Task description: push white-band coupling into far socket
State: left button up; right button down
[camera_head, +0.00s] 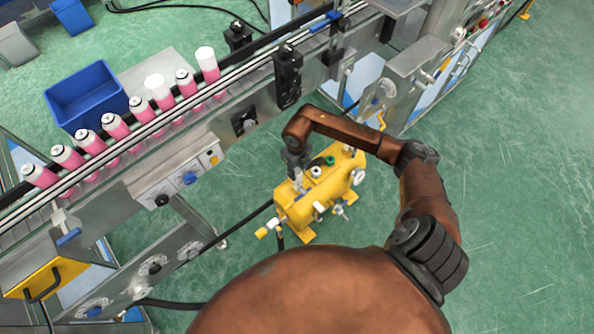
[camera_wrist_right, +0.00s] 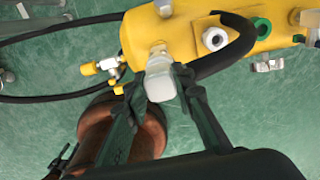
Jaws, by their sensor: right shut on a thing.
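My right gripper (camera_head: 297,171) is over the near-left end of the yellow block (camera_head: 294,207). In the right wrist view its two dark fingers (camera_wrist_right: 156,88) are shut on a pale, whitish coupling (camera_wrist_right: 160,84). The coupling's upper end meets or overlaps the yellow block (camera_wrist_right: 150,32); I cannot tell how deep it sits. A clear white band cannot be made out. On the block's top are a white-ringed fitting (camera_wrist_right: 214,38) and a green-ringed fitting (camera_wrist_right: 262,27), which also show in the head view. Which one is the far socket is unclear. My left gripper is not in view.
A conveyor (camera_head: 240,92) carries several pink cans with white tops (camera_head: 142,110). A blue bin (camera_head: 86,96) stands behind it. A black hose (camera_wrist_right: 60,98) runs left of the block, beside a small yellow-capped valve (camera_wrist_right: 104,67). Green floor is clear at right.

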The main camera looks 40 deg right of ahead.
jog(key=shift+f, duration=0.45)
dwell(1.2)
jog(key=shift+f, duration=0.2)
dwell(0.4)
jog(key=c, duration=1.5)
grip_release()
jog(key=shift+c, duration=0.2)
jog(key=shift+r, duration=0.1)
notch_tip(320, 180, up, 12)
